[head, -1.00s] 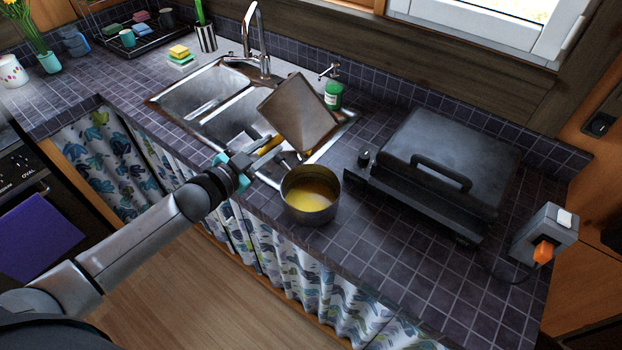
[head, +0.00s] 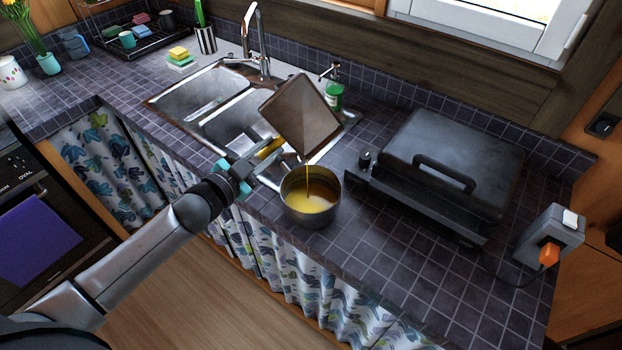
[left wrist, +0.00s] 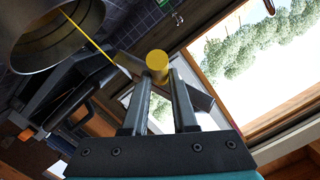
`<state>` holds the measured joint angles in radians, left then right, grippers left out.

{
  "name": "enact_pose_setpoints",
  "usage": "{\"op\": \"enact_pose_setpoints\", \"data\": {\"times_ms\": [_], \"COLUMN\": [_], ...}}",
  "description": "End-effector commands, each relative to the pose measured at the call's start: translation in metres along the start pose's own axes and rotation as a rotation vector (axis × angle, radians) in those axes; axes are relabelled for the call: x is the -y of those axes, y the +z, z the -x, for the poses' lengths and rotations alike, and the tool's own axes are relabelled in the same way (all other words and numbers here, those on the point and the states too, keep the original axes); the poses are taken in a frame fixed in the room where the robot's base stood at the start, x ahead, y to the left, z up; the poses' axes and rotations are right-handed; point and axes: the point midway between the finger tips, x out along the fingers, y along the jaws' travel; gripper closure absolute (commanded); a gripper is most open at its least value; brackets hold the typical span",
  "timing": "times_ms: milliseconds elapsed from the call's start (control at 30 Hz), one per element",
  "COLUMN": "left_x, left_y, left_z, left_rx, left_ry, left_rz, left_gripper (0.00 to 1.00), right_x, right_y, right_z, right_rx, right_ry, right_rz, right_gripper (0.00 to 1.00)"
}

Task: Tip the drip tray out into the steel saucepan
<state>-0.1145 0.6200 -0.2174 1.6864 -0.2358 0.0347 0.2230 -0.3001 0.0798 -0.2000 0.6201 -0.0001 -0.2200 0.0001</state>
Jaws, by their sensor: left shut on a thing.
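The drip tray (head: 301,112) is a brown square pan, held steeply tilted above the saucepan. A thin yellow stream runs from its lower corner down into the steel saucepan (head: 318,219), which stands on the counter's front edge with yellow liquid inside. My left gripper (head: 262,153) is shut on the tray's yellow handle, to the left of the pan. In the left wrist view the fingers (left wrist: 160,95) close on the yellow handle end (left wrist: 158,64), and the saucepan (left wrist: 62,40) shows at upper left with the yellow stream. My right gripper is not in view.
A closed black grill (head: 440,165) stands right of the saucepan. The sink (head: 205,95) with its tap (head: 257,45) lies behind the tray, with a green soap bottle (head: 334,96) close by. A grey socket box (head: 549,236) is at the right.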

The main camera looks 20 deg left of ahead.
Motion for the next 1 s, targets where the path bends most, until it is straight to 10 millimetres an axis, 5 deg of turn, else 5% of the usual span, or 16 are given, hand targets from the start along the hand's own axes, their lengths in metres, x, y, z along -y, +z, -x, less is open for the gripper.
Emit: {"op": "enact_pose_setpoints", "data": {"times_ms": [1000], "left_x": [-0.012], "left_y": [-0.007], "left_z": [0.011], "left_rx": [-0.049], "left_ry": [-0.046], "left_rz": [-0.093], "left_gripper": [1.0], "right_x": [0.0], "right_y": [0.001], "right_z": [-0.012], "right_rx": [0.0], "right_ry": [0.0], "right_rz": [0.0], "right_gripper": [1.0]}}
